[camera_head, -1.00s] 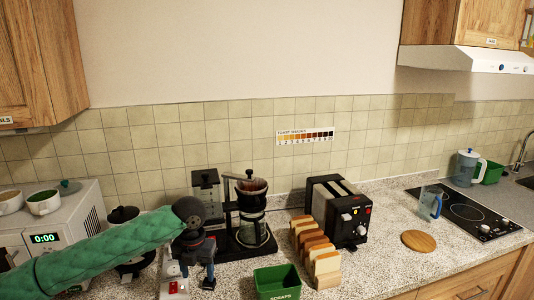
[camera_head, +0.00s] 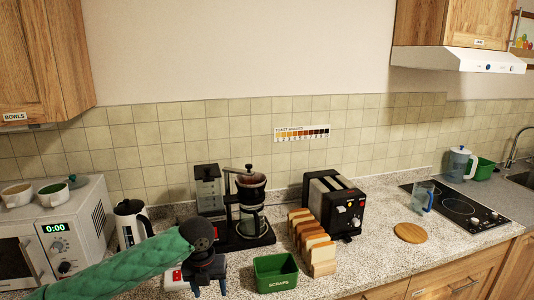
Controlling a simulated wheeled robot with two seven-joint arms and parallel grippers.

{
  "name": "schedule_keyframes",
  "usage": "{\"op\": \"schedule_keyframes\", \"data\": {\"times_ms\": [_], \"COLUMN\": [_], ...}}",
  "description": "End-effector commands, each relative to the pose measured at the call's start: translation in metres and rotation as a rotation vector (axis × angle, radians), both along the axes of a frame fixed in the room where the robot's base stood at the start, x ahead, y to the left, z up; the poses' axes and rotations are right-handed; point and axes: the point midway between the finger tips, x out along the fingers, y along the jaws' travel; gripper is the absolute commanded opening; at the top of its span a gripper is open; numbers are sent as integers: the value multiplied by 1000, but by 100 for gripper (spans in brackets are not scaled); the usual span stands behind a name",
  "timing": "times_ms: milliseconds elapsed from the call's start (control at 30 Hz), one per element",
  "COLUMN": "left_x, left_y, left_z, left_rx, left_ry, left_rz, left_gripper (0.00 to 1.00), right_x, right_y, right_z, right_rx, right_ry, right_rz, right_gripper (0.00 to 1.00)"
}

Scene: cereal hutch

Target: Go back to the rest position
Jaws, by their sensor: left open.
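My left arm comes in from the lower left in a green quilted sleeve. My left gripper (camera_head: 208,284) points down at the front of the counter, open, with nothing seen between its fingers. It is left of the green scraps bin (camera_head: 276,286) and in front of the coffee maker (camera_head: 210,190). A red-and-white item on the counter is partly hidden behind the gripper. My right gripper is not in view.
A kettle (camera_head: 132,222) and a microwave (camera_head: 85,217) with bowls on top stand at left. Bread slices in a rack (camera_head: 320,256), a black toaster (camera_head: 336,200), a round wooden board (camera_head: 410,232), a clear jug (camera_head: 422,196) and a cooktop (camera_head: 455,208) stand rightward.

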Motion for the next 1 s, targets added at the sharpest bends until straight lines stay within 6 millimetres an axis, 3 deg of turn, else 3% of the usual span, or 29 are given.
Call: {"op": "schedule_keyframes", "data": {"times_ms": [233, 500, 800, 1000], "left_x": [-27, -60, -97, -121], "left_y": [-35, -68, -88, -91], "left_z": [-31, -59, -85, -100], "left_rx": [-79, -192, -316, -389], "left_ry": [-11, -11, 22, 58], "left_rz": [180, 463, 823, 1086], "left_gripper": [57, 57, 57, 57], "right_x": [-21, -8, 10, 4], "right_y": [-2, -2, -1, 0], "right_z": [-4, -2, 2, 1], "right_rx": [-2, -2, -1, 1], "right_ry": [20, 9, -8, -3], "right_rz": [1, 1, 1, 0], "right_gripper": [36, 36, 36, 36]}}
